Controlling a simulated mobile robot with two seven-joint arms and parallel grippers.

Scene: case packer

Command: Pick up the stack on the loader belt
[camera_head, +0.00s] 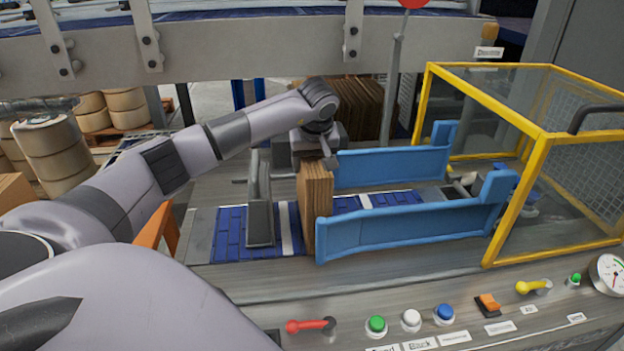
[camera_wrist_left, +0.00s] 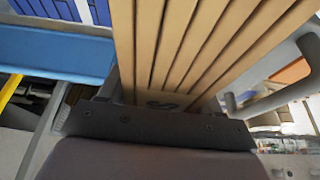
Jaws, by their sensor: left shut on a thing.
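The stack (camera_head: 316,205) is a set of brown flat cardboard pieces standing on edge on the blue loader belt (camera_head: 232,230). It sits between a grey upright plate (camera_head: 260,209) on its left and the blue guide rails on its right. My left gripper (camera_head: 318,158) reaches over from the left and is shut on the top of the stack. In the left wrist view the stack (camera_wrist_left: 185,50) fills the space in front of the gripper, its sheets side by side. I cannot tell whether the stack touches the belt. My right gripper is not in view.
Two blue guide rails (camera_head: 410,225) run to the right toward a yellow-framed guard (camera_head: 540,135). A control panel with buttons and a red lever (camera_head: 311,326) lies in front. A grey beam (camera_head: 200,45) crosses behind. More brown cardboard (camera_head: 362,105) stands behind the belt.

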